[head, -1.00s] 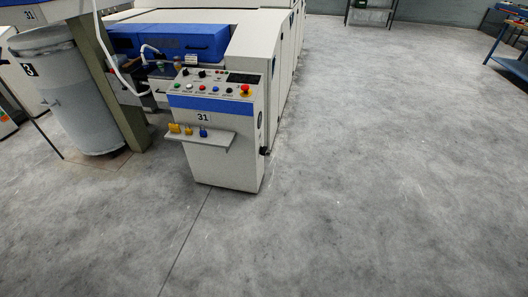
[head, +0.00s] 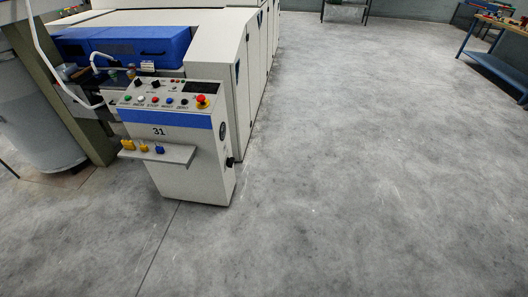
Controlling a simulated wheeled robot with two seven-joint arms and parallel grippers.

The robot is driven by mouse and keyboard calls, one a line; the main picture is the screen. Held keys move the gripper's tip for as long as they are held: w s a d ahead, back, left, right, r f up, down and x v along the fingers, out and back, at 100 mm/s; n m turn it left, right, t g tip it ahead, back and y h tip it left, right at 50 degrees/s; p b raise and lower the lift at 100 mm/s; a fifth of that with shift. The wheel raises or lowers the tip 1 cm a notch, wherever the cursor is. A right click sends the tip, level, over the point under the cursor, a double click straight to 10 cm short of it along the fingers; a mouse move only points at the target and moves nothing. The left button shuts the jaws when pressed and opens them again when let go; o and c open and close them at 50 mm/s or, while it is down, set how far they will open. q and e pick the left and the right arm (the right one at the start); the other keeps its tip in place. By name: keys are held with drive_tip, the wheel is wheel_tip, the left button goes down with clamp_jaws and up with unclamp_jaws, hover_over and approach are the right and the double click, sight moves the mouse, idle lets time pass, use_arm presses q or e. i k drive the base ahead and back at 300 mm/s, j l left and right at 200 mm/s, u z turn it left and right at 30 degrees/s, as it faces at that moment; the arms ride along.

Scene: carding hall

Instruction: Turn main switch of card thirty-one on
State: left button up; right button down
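The control cabinet of card thirty-one (head: 182,180) stands ahead of me, left of the middle, with the number 31 on its front. Its sloped top panel (head: 150,110) carries a row of coloured buttons, black knobs, a dark display and a red emergency stop (head: 201,100) on a yellow base. On the cabinet's right side is a black rotary knob (head: 230,161) low down, with a dark round fitting (head: 223,130) above it. Which one is the main switch, and its setting, I cannot tell. Neither of my grippers is in view.
The card machine (head: 205,40) with a blue cover (head: 120,45) stands behind the cabinet. A small shelf (head: 175,155) with yellow and blue items juts from its front. A grey can (head: 45,125) and post stand left. Open floor (head: 370,170) lies right; a blue workbench (head: 495,70) stands far right.

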sight(230, 162)
drive_tip(key=i+l+z, duration=0.3)
drive_tip(key=i, duration=0.7)
drive_tip(key=i+z, duration=0.3)
drive_tip(key=i, duration=0.7)
drive_tip(key=i+l+u, duration=0.1)
drive_tip(key=i+u, duration=0.35)
drive_tip(key=i+l+u, duration=0.2)
drive_tip(key=i+u, duration=0.15)
drive_tip(key=u, duration=0.15)
drive_tip(key=i+l+u, duration=0.65)
drive_tip(key=l+u, duration=0.25)
drive_tip(key=i+l+u, duration=0.2)
drive_tip(key=l+u, duration=0.75)
drive_tip(key=l, duration=0.15)
drive_tip(key=i, duration=0.05)
